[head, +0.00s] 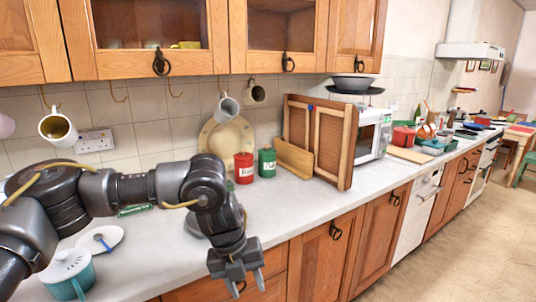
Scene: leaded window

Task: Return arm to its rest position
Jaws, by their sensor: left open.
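My left arm comes in from the left and reaches over the counter. My left gripper (248,286) hangs past the counter's front edge, in front of the wooden lower cabinets. It points down, and its two fingers are apart with nothing between them. Part of the counter behind the arm is hidden by it. My right gripper is not in the picture.
The counter (300,205) holds a teal pot (70,277), a white plate (95,244), a red canister (244,168), a green canister (266,162) and a wooden cabinet piece (320,140). A microwave (372,138) stands behind. The floor (455,265) at right is clear.

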